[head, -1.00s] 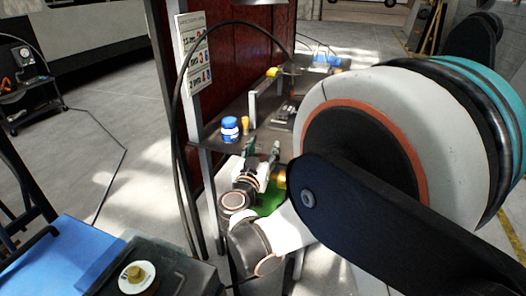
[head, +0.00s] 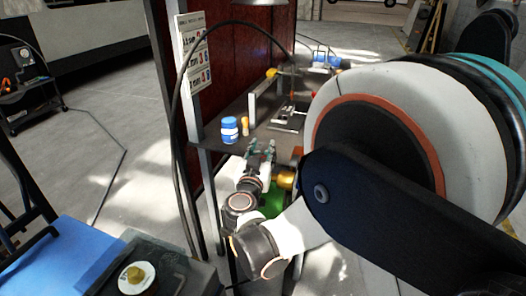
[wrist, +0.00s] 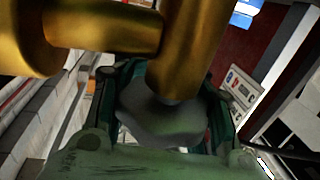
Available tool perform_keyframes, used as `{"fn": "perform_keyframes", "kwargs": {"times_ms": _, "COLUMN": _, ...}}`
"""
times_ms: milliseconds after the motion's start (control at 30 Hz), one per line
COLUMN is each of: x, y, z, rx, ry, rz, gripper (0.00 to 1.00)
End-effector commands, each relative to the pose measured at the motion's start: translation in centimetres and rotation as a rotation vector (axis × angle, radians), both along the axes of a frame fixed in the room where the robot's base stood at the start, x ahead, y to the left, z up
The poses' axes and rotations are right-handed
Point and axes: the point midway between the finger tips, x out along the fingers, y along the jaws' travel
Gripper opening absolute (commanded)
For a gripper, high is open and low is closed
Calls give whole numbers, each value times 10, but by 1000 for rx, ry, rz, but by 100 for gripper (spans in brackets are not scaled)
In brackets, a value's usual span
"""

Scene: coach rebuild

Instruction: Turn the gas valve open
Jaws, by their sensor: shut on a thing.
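Brass valve fittings (wrist: 188,45) fill the top of the wrist view, with a thick vertical stem and a horizontal pipe. A grey rounded knob (wrist: 165,122) sits below the stem, between the teal fingers. My gripper (head: 262,150) is shut on this knob, with a finger on each side. In the head view a brass part (head: 286,178) shows beside my wrist, above a green cylinder (head: 274,198) mostly hidden by my arm. The knob's turn angle cannot be told.
A black cable (head: 174,125) hangs beside a metal post. A blue-topped bench (head: 65,255) is at lower left. Open floor lies left.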

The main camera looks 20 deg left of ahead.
Motion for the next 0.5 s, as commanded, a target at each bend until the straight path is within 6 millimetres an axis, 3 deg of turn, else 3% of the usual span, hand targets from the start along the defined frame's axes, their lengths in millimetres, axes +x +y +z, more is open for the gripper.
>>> {"fn": "perform_keyframes", "kwargs": {"times_ms": 233, "x": -3, "y": 5, "z": -2, "rx": 4, "ry": 2, "rz": 154, "gripper": 9}}
{"fn": "perform_keyframes", "kwargs": {"times_ms": 500, "x": -4, "y": 9, "z": -2, "rx": 4, "ry": 2, "rz": 207, "gripper": 8}}
